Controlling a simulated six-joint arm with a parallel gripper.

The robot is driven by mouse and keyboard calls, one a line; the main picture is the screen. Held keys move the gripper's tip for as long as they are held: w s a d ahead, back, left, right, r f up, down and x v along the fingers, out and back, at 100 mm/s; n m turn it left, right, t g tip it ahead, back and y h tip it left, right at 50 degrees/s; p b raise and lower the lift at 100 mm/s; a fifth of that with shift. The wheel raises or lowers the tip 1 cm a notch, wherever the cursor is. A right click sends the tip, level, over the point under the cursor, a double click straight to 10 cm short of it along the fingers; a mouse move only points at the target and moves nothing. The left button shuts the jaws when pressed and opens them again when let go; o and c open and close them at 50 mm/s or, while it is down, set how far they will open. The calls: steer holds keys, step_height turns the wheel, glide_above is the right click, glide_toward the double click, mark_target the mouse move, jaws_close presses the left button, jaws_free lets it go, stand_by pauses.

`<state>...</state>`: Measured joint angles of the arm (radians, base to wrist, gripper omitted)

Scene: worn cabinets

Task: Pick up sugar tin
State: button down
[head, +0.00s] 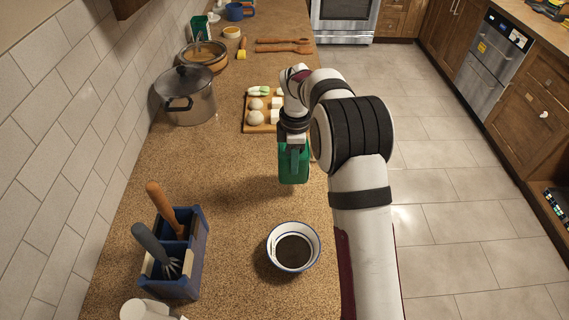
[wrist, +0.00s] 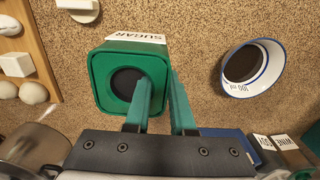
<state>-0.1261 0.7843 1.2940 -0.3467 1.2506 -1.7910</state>
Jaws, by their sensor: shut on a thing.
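The sugar tin (wrist: 115,62) is a green square tin with a white SUGAR label and a dark round opening in its top. In the head view the tin (head: 293,174) is below my gripper (head: 292,150), near the counter's right edge, partly covered by the fingers. In the wrist view my gripper (wrist: 160,95) has one teal finger over the tin's top by the opening and the other outside its right wall. It is shut on that wall. A shadow lies on the counter to the tin's lower left; I cannot tell how high the tin is.
A white bowl with dark contents (head: 293,250) stands nearer. A blue caddy (head: 182,270) with handled tools is at left. A wooden board (head: 261,128) with pale food and a steel pot (head: 187,98) are farther back. The counter between caddy and tin is clear.

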steer(key=s+d+r, duration=0.3)
steer(key=d+r, duration=0.2)
steer(key=d, duration=0.3)
steer(key=shift+r, duration=0.1)
stand_by(0.3)
stand_by(1.5)
steer(key=c, duration=1.4)
jaws_free()
jaws_close()
